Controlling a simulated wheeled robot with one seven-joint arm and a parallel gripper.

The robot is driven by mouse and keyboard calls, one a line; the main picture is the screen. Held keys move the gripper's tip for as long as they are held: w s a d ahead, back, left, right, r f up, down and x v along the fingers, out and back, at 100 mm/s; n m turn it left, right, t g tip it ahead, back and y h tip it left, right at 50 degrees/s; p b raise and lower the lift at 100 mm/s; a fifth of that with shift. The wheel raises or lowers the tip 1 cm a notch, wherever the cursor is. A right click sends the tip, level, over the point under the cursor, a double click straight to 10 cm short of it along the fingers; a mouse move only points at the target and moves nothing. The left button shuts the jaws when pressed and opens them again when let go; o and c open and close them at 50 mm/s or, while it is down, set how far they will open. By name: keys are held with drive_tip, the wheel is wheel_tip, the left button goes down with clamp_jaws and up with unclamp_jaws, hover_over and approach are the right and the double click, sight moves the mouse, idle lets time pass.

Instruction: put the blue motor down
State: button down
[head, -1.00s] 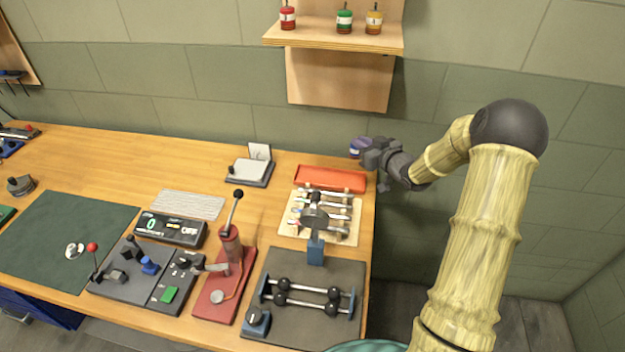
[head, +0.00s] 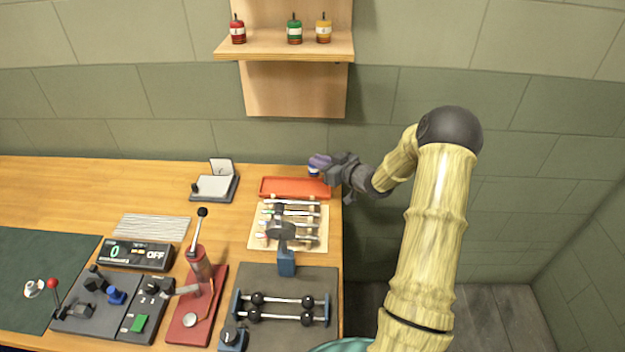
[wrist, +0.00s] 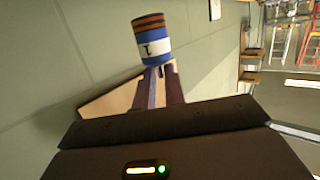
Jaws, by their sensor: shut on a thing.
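The blue motor (head: 319,162) is held at the tip of my gripper (head: 333,167), above the back right part of the bench, over or near the orange-red tray (head: 272,187). In the wrist view the blue motor (wrist: 151,40) shows a blue body, a white label with a dark mark and an orange-brown banded end. My gripper (wrist: 158,72) is shut on it there. In the head view the fingers partly hide the motor, and I cannot tell its exact height above the tray.
A tool board (head: 256,237), a scale-like box (head: 214,188) and a rack with black-knobbed rods (head: 285,309) stand on the bench. The bench's right edge (head: 342,250) is close.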

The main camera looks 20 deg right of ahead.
sight(318, 176)
drive_tip(key=shift+f, duration=0.95)
drive_tip(key=shift+f+p, duration=0.35)
drive_tip(key=shift+f, duration=1.75)
drive_tip(key=shift+f, duration=0.15)
drive_tip(key=c, duration=1.5)
unclamp_jaws()
